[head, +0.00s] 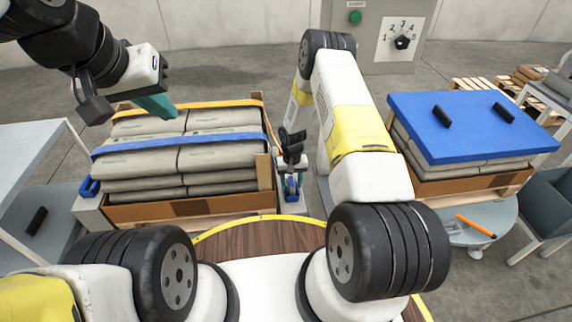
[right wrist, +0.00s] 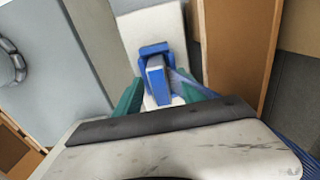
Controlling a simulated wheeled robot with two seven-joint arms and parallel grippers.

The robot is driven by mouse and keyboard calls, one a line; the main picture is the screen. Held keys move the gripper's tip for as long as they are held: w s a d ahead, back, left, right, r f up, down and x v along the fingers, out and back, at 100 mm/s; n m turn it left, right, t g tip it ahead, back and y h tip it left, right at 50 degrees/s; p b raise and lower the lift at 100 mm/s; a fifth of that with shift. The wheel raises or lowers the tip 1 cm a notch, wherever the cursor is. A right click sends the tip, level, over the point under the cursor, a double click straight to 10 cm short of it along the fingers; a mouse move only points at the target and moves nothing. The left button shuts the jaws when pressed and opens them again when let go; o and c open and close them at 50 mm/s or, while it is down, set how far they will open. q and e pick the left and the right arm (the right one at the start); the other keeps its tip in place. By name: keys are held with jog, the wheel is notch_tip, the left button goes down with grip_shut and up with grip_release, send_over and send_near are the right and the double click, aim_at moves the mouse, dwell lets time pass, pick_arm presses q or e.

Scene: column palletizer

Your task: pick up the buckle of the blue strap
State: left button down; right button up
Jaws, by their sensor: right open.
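The blue strap (head: 180,145) runs across a stack of grey sacks. A blue buckle (head: 292,186) hangs at its right end, beside the crate, and also shows in the right wrist view (right wrist: 157,75). My right gripper (head: 292,184) is open over this buckle. Its teal fingers stand on either side of the buckle; whether they touch it cannot be told. Another blue piece (head: 89,186) is at the strap's left end. My left gripper (head: 158,107) is raised over the back left of the stack; its fingers overlap, so its opening is unclear.
An orange strap (head: 200,104) crosses the back of the sacks. The brown crate (head: 150,212) holds them, with a wooden post (head: 264,172) close to my right gripper. At right, a blue board (head: 470,125) covers another stack. A grey table (head: 30,160) is at left.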

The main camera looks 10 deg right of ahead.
grip_shut()
